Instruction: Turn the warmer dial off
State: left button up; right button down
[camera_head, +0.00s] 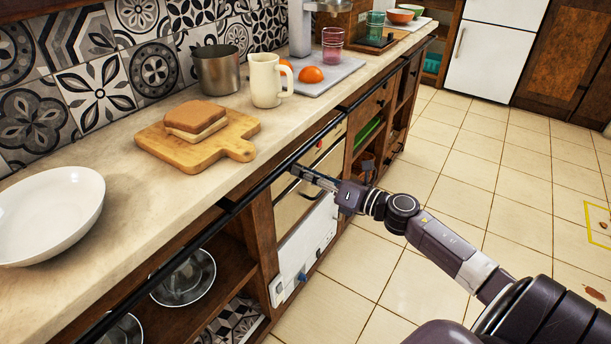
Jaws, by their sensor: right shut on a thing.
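The warmer (303,243) is a pale, metal-fronted unit built into the shelving below the counter. Its upper panel (328,141) carries small red marks, and a dark curved handle (313,193) shows below. My right gripper (297,170) reaches in from the right and touches the left part of this panel. Its fingers are shut on the warmer dial, which they hide, so I cannot tell the dial's setting. My left gripper is out of view.
A counter edge with a dark rail (236,200) runs just above the gripper. On the counter are a white plate (48,215), a board with a sandwich (240,148), a mug (266,80) and a metal pot (218,72).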

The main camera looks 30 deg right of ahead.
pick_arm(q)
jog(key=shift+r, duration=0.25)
pick_arm(e)
jog(key=shift+a+f, duration=0.1)
jog(key=shift+f, duration=0.1)
jog(key=c, duration=1.7)
grip_release()
jog(key=shift+r, duration=0.1)
jog(key=shift+s, duration=0.1)
jog(key=v, duration=1.2)
